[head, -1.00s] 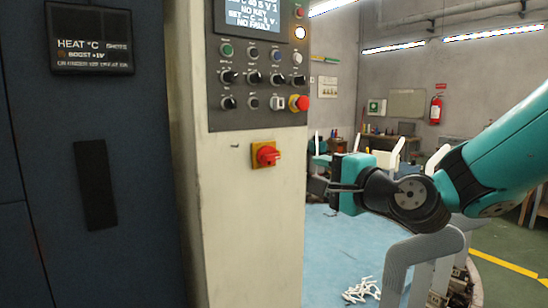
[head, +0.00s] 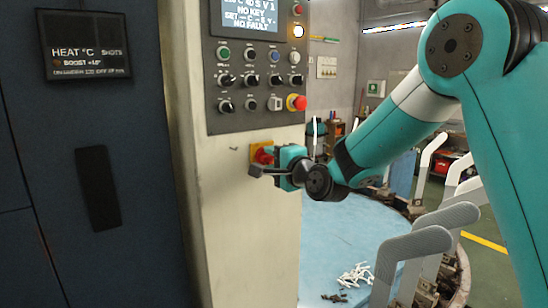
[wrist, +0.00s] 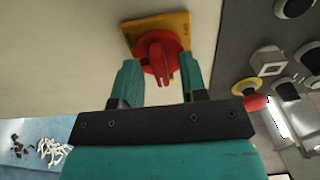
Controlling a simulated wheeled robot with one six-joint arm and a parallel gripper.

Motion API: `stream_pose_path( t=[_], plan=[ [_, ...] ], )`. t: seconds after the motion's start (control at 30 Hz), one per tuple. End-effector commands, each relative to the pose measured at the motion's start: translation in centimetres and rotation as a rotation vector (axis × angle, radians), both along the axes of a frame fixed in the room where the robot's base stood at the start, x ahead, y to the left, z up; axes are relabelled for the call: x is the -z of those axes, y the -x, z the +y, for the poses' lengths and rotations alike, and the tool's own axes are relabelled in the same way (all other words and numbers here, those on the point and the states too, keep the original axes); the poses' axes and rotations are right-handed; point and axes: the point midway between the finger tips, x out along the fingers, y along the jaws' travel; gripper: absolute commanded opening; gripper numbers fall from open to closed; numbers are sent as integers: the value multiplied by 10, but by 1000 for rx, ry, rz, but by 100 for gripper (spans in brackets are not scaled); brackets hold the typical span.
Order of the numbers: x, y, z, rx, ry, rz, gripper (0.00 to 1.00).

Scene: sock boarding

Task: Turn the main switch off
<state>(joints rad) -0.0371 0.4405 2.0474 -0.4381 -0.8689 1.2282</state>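The main switch is a red rotary knob (wrist: 157,55) on a yellow plate (wrist: 181,22), mounted on the cream cabinet face below the control panel. In the head view the red knob (head: 263,156) is partly hidden by my gripper (head: 262,170). In the wrist view my gripper (wrist: 160,78) is open, with one teal finger on each side of the knob. The knob's near part lies between the fingertips. Gaps show beside the knob, and I cannot tell whether either finger touches it.
The control panel (head: 239,117) above carries several knobs and a red emergency button (head: 297,103). A dark cabinet (head: 140,190) stands at left. White sock forms (head: 413,244) stand at right, and white pieces (head: 356,274) lie on the blue surface (head: 335,235).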

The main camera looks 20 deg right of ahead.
Motion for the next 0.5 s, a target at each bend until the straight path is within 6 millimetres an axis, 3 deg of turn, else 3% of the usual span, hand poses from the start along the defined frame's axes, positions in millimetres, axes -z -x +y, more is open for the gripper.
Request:
stream_pose_path(
  t=[0.17, 0.33, 0.5],
  plan=[
    [0, 0, 0, 0, 0, 0, 39],
    [0, 0, 0, 0, 1, 0, 0],
    [0, 0, 0, 0, 2, -1, 0]
  ],
)
